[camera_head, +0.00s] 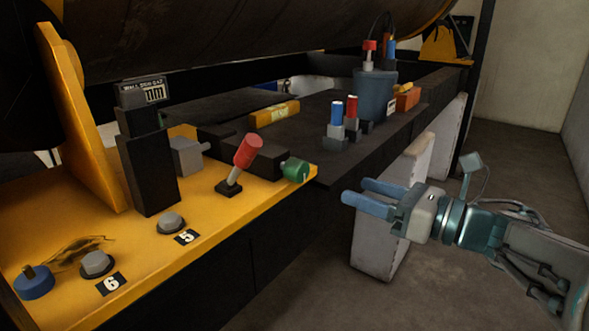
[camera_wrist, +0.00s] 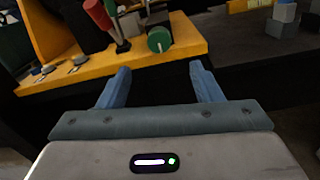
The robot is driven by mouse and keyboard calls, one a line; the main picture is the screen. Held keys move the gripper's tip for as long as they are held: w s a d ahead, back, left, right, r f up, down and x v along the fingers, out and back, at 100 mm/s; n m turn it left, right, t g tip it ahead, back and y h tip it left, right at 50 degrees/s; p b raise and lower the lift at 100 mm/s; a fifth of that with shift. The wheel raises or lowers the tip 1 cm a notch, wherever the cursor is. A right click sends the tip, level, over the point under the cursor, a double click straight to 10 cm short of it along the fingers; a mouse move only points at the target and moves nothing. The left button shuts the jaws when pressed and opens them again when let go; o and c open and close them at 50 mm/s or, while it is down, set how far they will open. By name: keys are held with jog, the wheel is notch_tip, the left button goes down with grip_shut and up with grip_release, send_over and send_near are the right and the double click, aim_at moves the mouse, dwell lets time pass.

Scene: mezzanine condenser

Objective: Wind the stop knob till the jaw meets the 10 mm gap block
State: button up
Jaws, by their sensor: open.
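A round green knob (camera_head: 295,169) sticks out at the front right corner of the yellow bench, at the end of a dark block assembly (camera_head: 255,156). It also shows in the wrist view (camera_wrist: 159,39), beyond the gap between my fingers. A small grey block (camera_head: 187,156) sits at the assembly's left end. I cannot tell for certain which piece is the jaw or the 10 mm gap block. My gripper (camera_head: 355,190) is open and empty, in free air right of the green knob and apart from it.
A red-handled lever (camera_head: 246,152) stands just left of the green knob. A dark post (camera_head: 148,165) with a gauge label, two bolt heads and a blue knob (camera_head: 34,283) are farther left. The dark bench holds a yellow bar (camera_head: 274,113) and blue-grey bucket (camera_head: 375,94).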

aim_at(304, 174)
jog(key=p+x, duration=0.3)
jog(key=x, duration=1)
jog(key=shift+w+a+p, duration=0.1)
jog(key=shift+a+p, duration=0.25)
jog(key=c, duration=1)
